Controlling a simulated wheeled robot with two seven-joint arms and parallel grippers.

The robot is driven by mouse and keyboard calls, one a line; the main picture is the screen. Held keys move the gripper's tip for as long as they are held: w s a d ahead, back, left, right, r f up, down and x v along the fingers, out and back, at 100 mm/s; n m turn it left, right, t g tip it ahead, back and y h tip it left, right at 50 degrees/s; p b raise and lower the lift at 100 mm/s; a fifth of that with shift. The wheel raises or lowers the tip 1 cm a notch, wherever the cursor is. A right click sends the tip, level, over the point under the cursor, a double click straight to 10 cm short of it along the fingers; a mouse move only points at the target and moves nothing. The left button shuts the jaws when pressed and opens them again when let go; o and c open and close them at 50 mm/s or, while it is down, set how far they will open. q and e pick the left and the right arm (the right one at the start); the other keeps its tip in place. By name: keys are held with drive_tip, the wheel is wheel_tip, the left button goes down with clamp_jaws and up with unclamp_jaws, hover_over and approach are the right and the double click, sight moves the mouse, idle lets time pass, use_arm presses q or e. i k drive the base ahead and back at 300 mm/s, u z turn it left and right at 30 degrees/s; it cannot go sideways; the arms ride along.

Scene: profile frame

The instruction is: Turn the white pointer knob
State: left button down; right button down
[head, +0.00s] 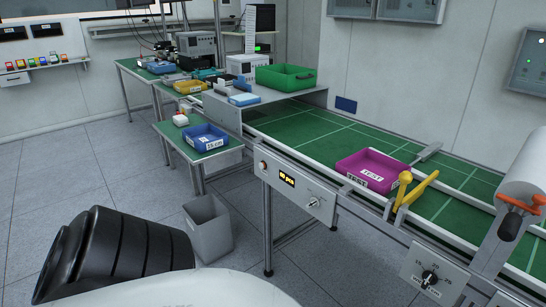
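Neither of my grippers shows in the head view.
A magenta bin (372,184), yellow levers (413,192) and a white roll (527,165) with an orange handle line the bench. A grey waste bin (208,228) stands on the floor.

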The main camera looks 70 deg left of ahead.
sight(314, 201)
drive_tip(key=u, duration=2.5)
drive_tip(key=k, duration=0.65)
drive_tip(key=u, duration=1.05)
drive_tip(key=i, duration=0.9)
drive_tip(key=z, duration=0.6)
drive_tip(key=i, duration=0.75)
drive_tip(key=z, duration=0.8)
